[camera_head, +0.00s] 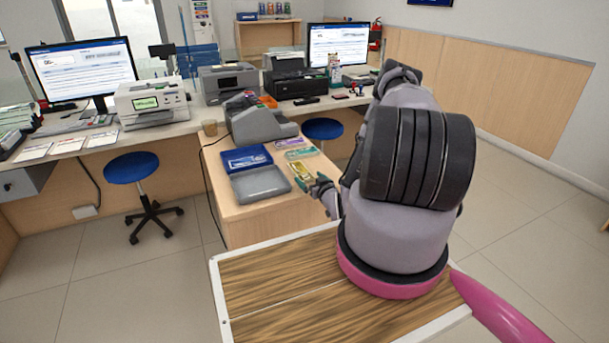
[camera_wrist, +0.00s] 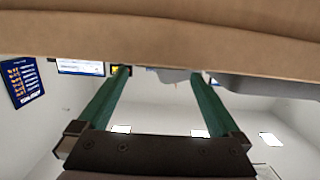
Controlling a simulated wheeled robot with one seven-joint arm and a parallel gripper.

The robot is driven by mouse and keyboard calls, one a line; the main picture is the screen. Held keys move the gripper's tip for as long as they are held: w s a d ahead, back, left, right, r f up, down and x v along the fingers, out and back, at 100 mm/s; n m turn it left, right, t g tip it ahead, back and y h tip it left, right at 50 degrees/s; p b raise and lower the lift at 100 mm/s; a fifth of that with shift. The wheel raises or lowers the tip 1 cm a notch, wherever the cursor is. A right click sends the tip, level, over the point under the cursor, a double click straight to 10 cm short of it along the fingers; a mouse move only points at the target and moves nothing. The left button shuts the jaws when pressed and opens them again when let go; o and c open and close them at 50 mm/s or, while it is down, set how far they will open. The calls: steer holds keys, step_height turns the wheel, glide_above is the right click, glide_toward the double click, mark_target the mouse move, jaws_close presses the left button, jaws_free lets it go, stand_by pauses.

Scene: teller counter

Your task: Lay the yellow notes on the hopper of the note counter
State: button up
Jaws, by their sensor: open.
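The yellow notes (camera_head: 303,170) lie as a small flat bundle near the right edge of the wooden counter. My gripper (camera_head: 311,184) is open, with its green fingers just in front of and slightly right of the bundle. In the wrist view the fingers (camera_wrist: 160,73) are apart with nothing clearly held between them. A small yellow patch shows by the left fingertip there; I cannot tell whether it is the notes. The grey note counter (camera_head: 257,122) stands farther back on the same counter. Its hopper is too small to make out clearly.
Purple notes (camera_head: 293,142) and green notes (camera_head: 300,153) lie behind the yellow ones. Blue stools (camera_head: 132,167) stand on the floor.

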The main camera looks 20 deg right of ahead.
steer(key=s, duration=0.4)
steer(key=shift+s+r, duration=0.4)
